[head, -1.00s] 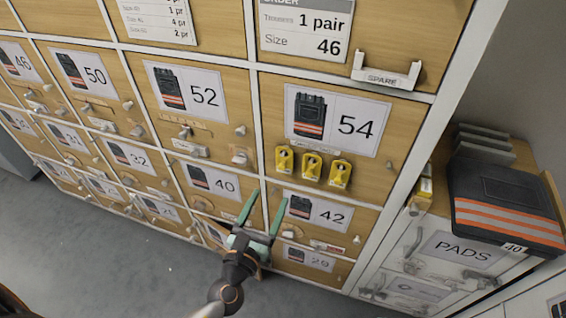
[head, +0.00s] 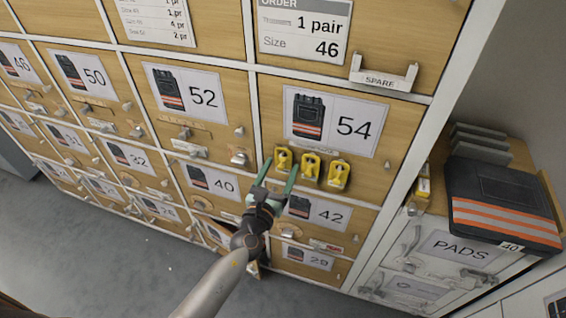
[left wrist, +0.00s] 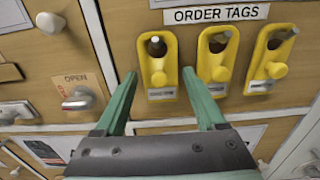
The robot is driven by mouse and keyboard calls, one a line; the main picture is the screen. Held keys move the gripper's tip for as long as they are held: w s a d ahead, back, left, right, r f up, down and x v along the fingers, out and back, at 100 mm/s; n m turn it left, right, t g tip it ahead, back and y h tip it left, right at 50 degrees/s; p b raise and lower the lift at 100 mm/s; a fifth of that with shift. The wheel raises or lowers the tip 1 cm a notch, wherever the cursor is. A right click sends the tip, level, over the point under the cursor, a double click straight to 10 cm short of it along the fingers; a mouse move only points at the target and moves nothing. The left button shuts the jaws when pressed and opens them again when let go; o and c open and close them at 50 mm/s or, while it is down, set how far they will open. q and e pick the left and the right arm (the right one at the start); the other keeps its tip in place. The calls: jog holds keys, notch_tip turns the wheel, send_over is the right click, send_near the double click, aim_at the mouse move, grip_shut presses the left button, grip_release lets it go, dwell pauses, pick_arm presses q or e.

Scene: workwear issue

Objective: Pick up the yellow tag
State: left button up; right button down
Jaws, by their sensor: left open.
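Three yellow tags hang in a row on the front of the locker marked 54, under an "ORDER TAGS" label (left wrist: 216,14). The left one (head: 283,160) is nearest my left gripper (head: 279,168). In the left wrist view this left tag (left wrist: 158,62) hangs between and beyond the open green fingertips (left wrist: 160,72). The middle tag (left wrist: 217,60) and right tag (left wrist: 270,60) hang to its right; they also show in the head view, middle (head: 311,167) and right (head: 339,175). The fingers appear empty. My right gripper is not in view.
A metal latch knob under an "OPEN" label (left wrist: 78,98) is left of the fingers. Locker fronts with small knobs surround the tags. A door (head: 209,229) stands ajar below. Folded trousers (head: 503,200) lie on the PADS cabinet (head: 463,249) at right.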

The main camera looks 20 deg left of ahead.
pick_arm(q)
jog(key=c, duration=1.1)
jog(key=shift+r, duration=0.1)
